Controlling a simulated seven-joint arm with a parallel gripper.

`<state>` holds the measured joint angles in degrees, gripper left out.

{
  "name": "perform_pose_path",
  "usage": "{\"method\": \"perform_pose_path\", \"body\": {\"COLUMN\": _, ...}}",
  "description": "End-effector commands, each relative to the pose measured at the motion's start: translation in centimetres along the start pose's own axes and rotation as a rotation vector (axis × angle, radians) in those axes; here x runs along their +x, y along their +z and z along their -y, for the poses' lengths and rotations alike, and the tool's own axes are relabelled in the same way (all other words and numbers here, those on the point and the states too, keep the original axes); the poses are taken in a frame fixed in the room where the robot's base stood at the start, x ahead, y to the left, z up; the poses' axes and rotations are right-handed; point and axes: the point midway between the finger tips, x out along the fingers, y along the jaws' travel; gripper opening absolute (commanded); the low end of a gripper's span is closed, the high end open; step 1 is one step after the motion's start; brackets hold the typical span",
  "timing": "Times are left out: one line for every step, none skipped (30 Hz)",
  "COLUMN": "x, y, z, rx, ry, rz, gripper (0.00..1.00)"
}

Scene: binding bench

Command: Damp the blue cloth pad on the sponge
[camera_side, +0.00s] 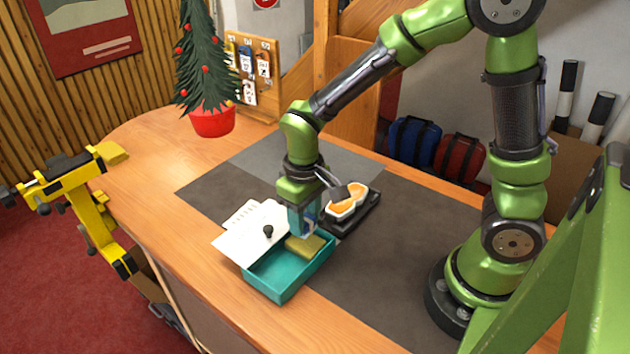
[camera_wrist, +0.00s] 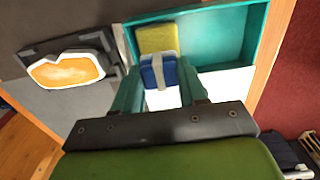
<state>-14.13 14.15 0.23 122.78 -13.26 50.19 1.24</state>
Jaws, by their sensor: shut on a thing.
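My gripper (camera_side: 303,226) points down over the teal tray (camera_side: 283,288), its fingers around the blue cloth pad (camera_wrist: 147,77). The pad has a pale band across it and sits between the fingertips in the wrist view. The yellow sponge (camera_side: 306,244) lies in the tray, right by the fingertips. The sponge also shows in the wrist view (camera_wrist: 155,38), just beyond the pad, which overlaps its near edge. I cannot tell whether pad and sponge touch.
A white sheet or board with a black knob (camera_side: 268,230) lies beside the tray. A white-rimmed orange piece (camera_side: 345,204) sits on a black stand close by. A yellow clamp-like tool (camera_side: 90,190) is at the left table edge. A small tree in a red pot (camera_side: 211,122) stands behind.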

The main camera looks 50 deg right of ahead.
Motion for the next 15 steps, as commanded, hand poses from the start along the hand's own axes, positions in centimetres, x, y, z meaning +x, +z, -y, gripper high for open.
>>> {"method": "perform_pose_path", "body": {"x": -0.5, "y": -0.1, "z": 0.0, "rx": 0.000, "ry": -0.001, "rz": -0.003, "gripper": 0.17}}
{"method": "perform_pose_path", "body": {"x": -0.8, "y": -0.1, "z": 0.0, "rx": 0.001, "ry": -0.001, "rz": -0.003, "gripper": 0.17}}
{"method": "perform_pose_path", "body": {"x": -1.1, "y": -0.1, "z": 0.0, "rx": 0.001, "ry": -0.001, "rz": -0.004, "gripper": 0.17}}
{"method": "perform_pose_path", "body": {"x": -1.3, "y": 0.0, "z": 0.0, "rx": 0.001, "ry": -0.001, "rz": -0.003, "gripper": 0.17}}
{"method": "perform_pose_path", "body": {"x": -1.5, "y": 0.0, "z": 0.0, "rx": 0.001, "ry": 0.000, "rz": -0.003, "gripper": 0.17}}
{"method": "perform_pose_path", "body": {"x": -1.9, "y": -0.1, "z": 0.0, "rx": 0.000, "ry": 0.000, "rz": -0.004, "gripper": 0.17}}
{"method": "perform_pose_path", "body": {"x": -2.1, "y": -0.1, "z": 0.0, "rx": 0.001, "ry": 0.000, "rz": -0.003, "gripper": 0.17}}
{"method": "perform_pose_path", "body": {"x": -2.4, "y": -0.1, "z": 0.0, "rx": 0.000, "ry": -0.001, "rz": -0.003, "gripper": 0.17}}
{"method": "perform_pose_path", "body": {"x": -2.7, "y": -0.1, "z": 0.0, "rx": 0.000, "ry": -0.001, "rz": -0.004, "gripper": 0.17}}
{"method": "perform_pose_path", "body": {"x": -2.9, "y": -0.1, "z": 0.0, "rx": 0.000, "ry": -0.001, "rz": -0.003, "gripper": 0.17}}
{"method": "perform_pose_path", "body": {"x": -3.1, "y": -0.1, "z": 0.0, "rx": 0.000, "ry": -0.001, "rz": -0.003, "gripper": 0.17}}
{"method": "perform_pose_path", "body": {"x": -3.3, "y": -0.1, "z": 0.0, "rx": 0.000, "ry": -0.001, "rz": -0.004, "gripper": 0.17}}
{"method": "perform_pose_path", "body": {"x": -3.5, "y": -0.1, "z": 0.0, "rx": 0.000, "ry": -0.001, "rz": -0.003, "gripper": 0.17}}
{"method": "perform_pose_path", "body": {"x": -3.6, "y": 0.0, "z": 0.0, "rx": 0.001, "ry": -0.001, "rz": -0.003, "gripper": 0.17}}
{"method": "perform_pose_path", "body": {"x": -3.7, "y": 0.0, "z": 0.0, "rx": 0.001, "ry": 0.000, "rz": -0.002, "gripper": 0.17}}
